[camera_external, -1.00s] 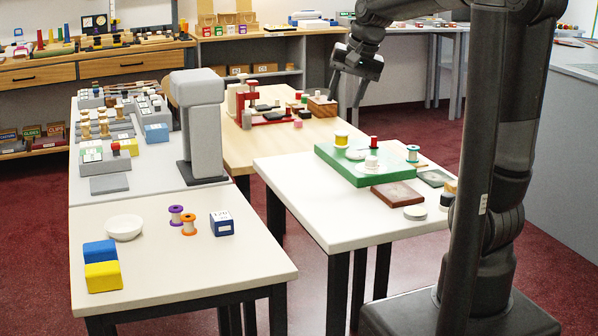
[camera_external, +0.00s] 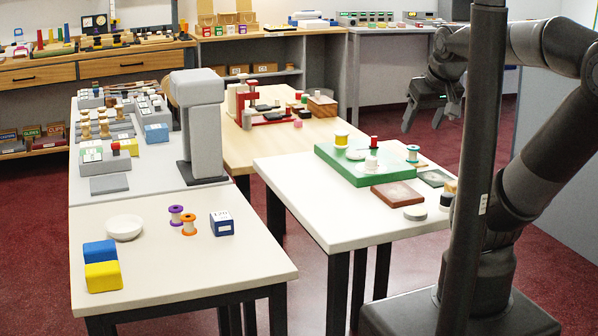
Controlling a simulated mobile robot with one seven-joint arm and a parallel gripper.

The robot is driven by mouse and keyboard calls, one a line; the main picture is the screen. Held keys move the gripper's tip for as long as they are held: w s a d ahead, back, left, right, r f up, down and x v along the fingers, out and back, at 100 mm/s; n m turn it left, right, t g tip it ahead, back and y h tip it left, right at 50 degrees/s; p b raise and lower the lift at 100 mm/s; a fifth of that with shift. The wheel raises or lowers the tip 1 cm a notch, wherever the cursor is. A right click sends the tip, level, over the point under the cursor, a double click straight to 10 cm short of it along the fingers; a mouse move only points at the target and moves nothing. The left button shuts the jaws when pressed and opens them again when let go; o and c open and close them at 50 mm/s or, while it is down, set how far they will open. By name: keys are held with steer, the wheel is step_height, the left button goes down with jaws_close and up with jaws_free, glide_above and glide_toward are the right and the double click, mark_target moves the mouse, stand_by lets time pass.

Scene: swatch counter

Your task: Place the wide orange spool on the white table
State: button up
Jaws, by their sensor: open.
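A small spool with orange flanges and a pale middle (camera_external: 189,225) stands upright on the cream-topped table (camera_external: 190,275) at the front left. A purple-flanged spool (camera_external: 176,215) stands right behind it. The white table (camera_external: 325,222) is to the right and carries a green board (camera_external: 372,174). My gripper (camera_external: 432,116) is open and empty, fingers pointing down, in the upper right of the view. It appears raised and beyond the white table, far from the orange spool.
A white bowl (camera_external: 124,228), blue block (camera_external: 100,253), yellow block (camera_external: 103,277) and blue labelled box (camera_external: 221,223) share the cream table. The white table also bears a yellow spool (camera_external: 341,139), a teal-flanged spool (camera_external: 413,153) and a brown tray (camera_external: 397,194). Its front left is bare.

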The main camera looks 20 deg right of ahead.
steer(key=w+a+r+n+g, duration=0.1)
steer(key=w+a, duration=0.2)
steer(key=w, duration=0.2)
steer(key=w+a+r+n, duration=0.1)
steer(key=w+a, duration=0.3)
steer(key=w, duration=0.2)
steer(key=n+g+y, duration=0.1)
steer(key=n+g, duration=0.2)
steer(key=n, duration=0.4)
glide_above(188, 217)
steer(key=d, duration=0.2)
step_height(188, 217, down, 20)
steer(key=f, duration=0.5)
steer(key=shift+a+f, duration=0.1)
steer(key=shift+a, duration=0.2)
steer(key=shift+w+a+f, duration=0.1)
steer(key=shift+a+f, duration=0.15)
steer(key=shift+f, duration=0.6)
steer(key=shift+s+a+f, duration=0.1)
steer(key=shift+a+f, duration=0.1)
steer(key=shift+f, duration=0.65)
steer(key=shift+w+a+f, duration=0.1)
steer(key=shift+a+f, duration=0.15)
steer(key=shift+f, duration=0.6)
steer(key=c, duration=1.1)
